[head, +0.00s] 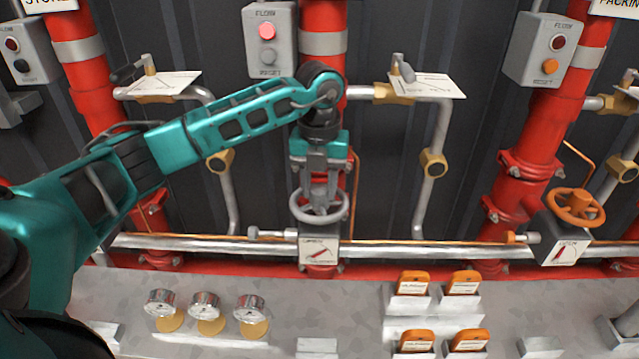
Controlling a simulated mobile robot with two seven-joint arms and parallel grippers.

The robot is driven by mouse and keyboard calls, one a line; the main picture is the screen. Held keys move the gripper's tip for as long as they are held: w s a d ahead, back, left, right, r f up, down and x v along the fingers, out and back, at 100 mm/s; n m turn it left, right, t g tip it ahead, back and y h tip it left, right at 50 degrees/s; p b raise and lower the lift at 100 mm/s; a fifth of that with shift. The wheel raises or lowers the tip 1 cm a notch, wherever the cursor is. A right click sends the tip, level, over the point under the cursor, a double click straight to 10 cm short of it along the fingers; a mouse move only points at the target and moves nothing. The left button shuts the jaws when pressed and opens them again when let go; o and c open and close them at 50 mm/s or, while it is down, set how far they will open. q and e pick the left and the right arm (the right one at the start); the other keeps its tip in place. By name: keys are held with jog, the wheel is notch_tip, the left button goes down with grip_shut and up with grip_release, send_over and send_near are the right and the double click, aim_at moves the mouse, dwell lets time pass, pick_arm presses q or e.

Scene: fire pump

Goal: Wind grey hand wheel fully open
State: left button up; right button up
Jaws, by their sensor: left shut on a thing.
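The grey hand wheel (319,219) sits on top of a valve at the middle, in front of the central red pipe. A white plate with a red pointer (319,252) is on the valve's front, just below the wheel. My left arm reaches in from the left, and my left gripper (318,190) points down from above onto the wheel. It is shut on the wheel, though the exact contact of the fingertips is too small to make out. My right gripper is not in view.
An orange hand wheel (575,207) is on another valve at the right. A grey button box (270,40) hangs behind my arm. Several gauges (206,306) and orange tags (463,283) stand on the grey ledge (340,297) below. Brass-fitted side pipes (432,163) flank the central pipe.

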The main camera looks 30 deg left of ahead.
pick_arm(q)
grip_shut()
jog(key=shift+s+r+n+p, duration=0.1)
jog(key=shift+n+p, duration=0.35)
jog(key=shift+n, duration=0.95)
jog(key=n, duration=0.3)
jog(key=shift+a+n, duration=0.1)
jog(key=shift+n, duration=1.1)
jog(key=n, duration=0.3)
jog(key=shift+s, duration=0.1)
jog(key=n, duration=0.5)
jog(key=shift+s, duration=0.1)
